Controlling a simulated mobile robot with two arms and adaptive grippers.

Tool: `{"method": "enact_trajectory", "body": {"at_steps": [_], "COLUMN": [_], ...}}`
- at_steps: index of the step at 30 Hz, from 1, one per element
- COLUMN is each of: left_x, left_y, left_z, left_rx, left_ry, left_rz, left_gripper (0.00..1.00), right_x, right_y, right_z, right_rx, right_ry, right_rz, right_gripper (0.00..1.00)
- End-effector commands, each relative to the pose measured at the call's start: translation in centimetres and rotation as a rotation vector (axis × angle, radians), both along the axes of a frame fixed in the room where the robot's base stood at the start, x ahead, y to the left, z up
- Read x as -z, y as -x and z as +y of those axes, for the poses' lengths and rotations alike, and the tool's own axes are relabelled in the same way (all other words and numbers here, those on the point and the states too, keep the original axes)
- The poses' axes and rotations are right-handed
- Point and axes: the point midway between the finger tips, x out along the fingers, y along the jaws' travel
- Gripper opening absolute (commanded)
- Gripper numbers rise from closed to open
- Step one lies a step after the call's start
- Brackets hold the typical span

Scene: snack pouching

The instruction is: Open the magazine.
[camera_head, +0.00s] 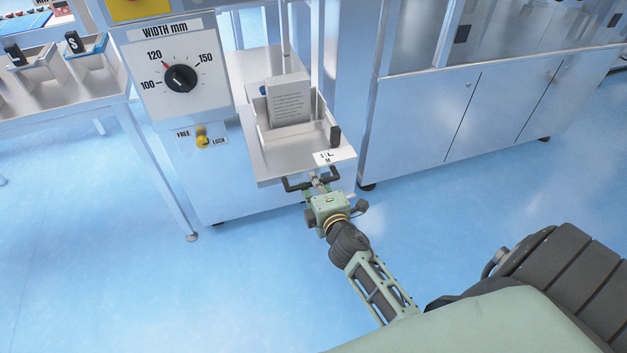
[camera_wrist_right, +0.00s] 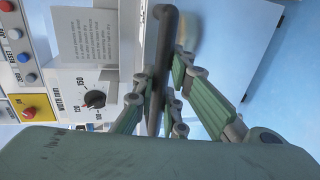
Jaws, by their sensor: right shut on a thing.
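The magazine (camera_head: 275,155) is a metal tray that sticks out of the front of the grey machine, with upright walls and a label reading L and M at its front right corner. A stack of grey printed pouches (camera_head: 289,103) stands in it; the printed face also shows in the right wrist view (camera_wrist_right: 88,35). A black bar handle (camera_head: 291,186) runs below the tray's front edge. My right gripper (camera_head: 319,183) is shut on this handle, and its fingers close on both sides of the bar (camera_wrist_right: 162,45) in the right wrist view. My left gripper is out of view.
A width dial (camera_head: 180,79) with its red mark near 120 is on the machine's front. A yellow FREE/LOCK knob (camera_head: 203,142) is below it. A side table (camera_head: 95,95) with small holders stands left, a metal cabinet (camera_head: 470,110) right. The blue floor in front is clear.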

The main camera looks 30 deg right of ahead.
Motion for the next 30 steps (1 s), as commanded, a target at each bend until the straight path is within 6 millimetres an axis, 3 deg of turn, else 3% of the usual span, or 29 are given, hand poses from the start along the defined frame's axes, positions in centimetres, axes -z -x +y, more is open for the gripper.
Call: {"method": "enact_trajectory", "body": {"at_steps": [13,14,20,30], "left_x": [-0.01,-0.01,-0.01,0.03], "left_y": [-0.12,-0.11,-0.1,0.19], "left_z": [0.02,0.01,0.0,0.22], "left_rx": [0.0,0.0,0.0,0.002], "left_ry": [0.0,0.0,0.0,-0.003], "left_rz": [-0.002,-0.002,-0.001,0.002], "left_gripper": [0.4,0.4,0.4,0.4], "right_x": [-0.02,-0.02,-0.01,-0.03], "right_y": [0.11,0.11,0.11,0.29], "right_z": [0.1,0.1,0.07,0.09], "right_rx": [-0.001,-0.001,-0.001,-0.001], "right_ry": [0.0,0.0,0.0,0.0], "right_rz": [-0.001,-0.001,-0.001,0.0], "right_gripper": [0.0,0.13,0.3,0.31]}}
